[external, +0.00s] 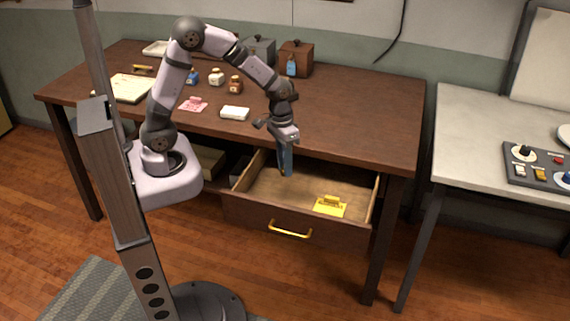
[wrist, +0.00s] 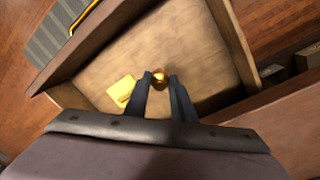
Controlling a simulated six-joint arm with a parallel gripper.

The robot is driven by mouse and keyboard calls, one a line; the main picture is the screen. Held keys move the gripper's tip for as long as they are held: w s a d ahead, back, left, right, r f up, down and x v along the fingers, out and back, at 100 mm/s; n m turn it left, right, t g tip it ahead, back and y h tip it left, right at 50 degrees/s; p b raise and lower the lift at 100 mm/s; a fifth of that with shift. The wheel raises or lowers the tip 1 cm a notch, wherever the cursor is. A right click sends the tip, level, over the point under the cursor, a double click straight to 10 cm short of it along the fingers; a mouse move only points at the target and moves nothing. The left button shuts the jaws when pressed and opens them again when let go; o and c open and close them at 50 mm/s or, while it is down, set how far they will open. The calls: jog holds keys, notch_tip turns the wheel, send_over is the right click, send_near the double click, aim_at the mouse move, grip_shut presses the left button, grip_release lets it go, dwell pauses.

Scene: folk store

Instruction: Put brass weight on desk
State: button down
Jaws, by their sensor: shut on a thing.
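The brass weight (wrist: 159,79) is a small, round, golden thing between the fingertips of my gripper (wrist: 160,82) in the wrist view. My gripper (external: 286,172) also shows in the external view, pointing down into the left part of the open drawer (external: 290,224). It is shut on the weight. The weight is hidden by the fingers in the external view. I cannot tell whether it touches the drawer floor. The wooden desk (external: 345,115) has a clear top above and to the right of the drawer.
A yellow clip with yellow paper (external: 330,207) lies in the drawer, and the drawer walls stand around my gripper. A white block (external: 235,113), pink notes (external: 193,104) and small bottles (external: 235,85) are on the desk. Boxes (external: 296,58) stand at the back.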

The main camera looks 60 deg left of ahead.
jog(key=w+a+r+p, duration=0.1)
jog(key=w+a+r, duration=0.1)
jog(key=a, duration=0.1)
jog(key=w+a+r+n+p, duration=0.1)
jog(key=w+a+r+p, duration=0.1)
jog(key=a, duration=0.2)
jog(key=w+a+r+n+p, duration=0.1)
jog(key=w+a+r+p, duration=0.1)
jog(key=a+r, duration=0.1)
jog(key=shift+w+a+r+t+y, duration=0.1)
jog(key=shift+a+t+y, duration=0.2)
jog(key=shift+a, duration=0.25)
jog(key=w+a+r+n+y+p, duration=0.15)
jog(key=a+r+p, duration=0.35)
jog(key=a, duration=1)
jog(key=shift+n+h, duration=0.25)
jog(key=shift+w+d+f+p, duration=0.1)
jog(key=shift+f+p, duration=0.45)
jog(key=shift+f, duration=1.6)
jog(key=shift+w+f+p, duration=0.1)
jog(key=shift+f+p, duration=0.45)
jog(key=shift+f, duration=1.6)
jog(key=shift+f, duration=0.15)
jog(key=c, duration=1.5)
grip_release()
